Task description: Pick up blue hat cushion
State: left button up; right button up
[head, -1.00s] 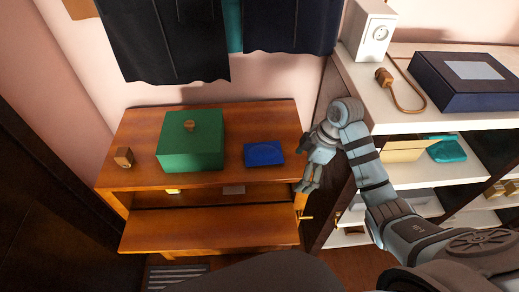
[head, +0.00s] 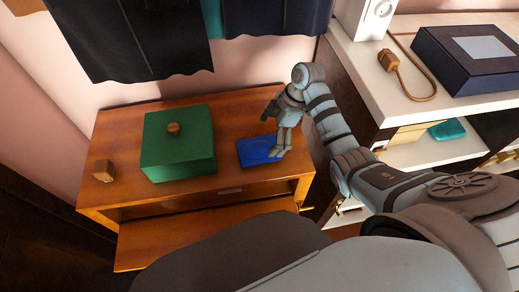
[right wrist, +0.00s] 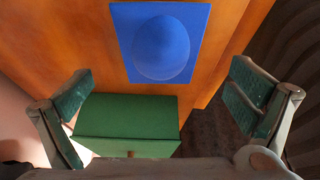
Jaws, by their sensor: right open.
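The blue hat cushion (head: 256,149) is a flat blue square on the wooden cabinet top, right of the green box. In the right wrist view the cushion (right wrist: 160,42) shows a round raised dome on its square base, centred near the top. My right gripper (head: 278,153) is over the right part of the cushion and hides some of it. In the right wrist view the right gripper (right wrist: 158,88) is open, its fingers wide apart with nothing between them. I cannot tell its exact height above the cushion. My left gripper is not in view.
The green box (head: 178,148) with a wooden knob stands left of the cushion and also shows in the right wrist view (right wrist: 130,118). A small wooden block (head: 103,171) sits at the cabinet's left end. Dark garments (head: 150,35) hang behind. A white shelf (head: 410,112) stands right.

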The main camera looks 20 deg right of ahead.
aim_at(261, 147)
jog(key=x, duration=0.6)
jog(key=shift+w+a+f, duration=0.1)
jog(key=shift+a+f, duration=0.05)
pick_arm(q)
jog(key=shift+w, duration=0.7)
pick_arm(e)
jog(key=shift+c, duration=0.4)
jog(key=c, duration=1)
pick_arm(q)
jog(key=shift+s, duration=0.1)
pick_arm(e)
notch_tip(261, 147, up, 10)
jog(key=shift+r+p, duration=0.15)
jog(key=shift+p, duration=0.45)
jog(key=o, duration=0.6)
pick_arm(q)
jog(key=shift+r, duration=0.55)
pick_arm(e)
jog(key=c, duration=0.6)
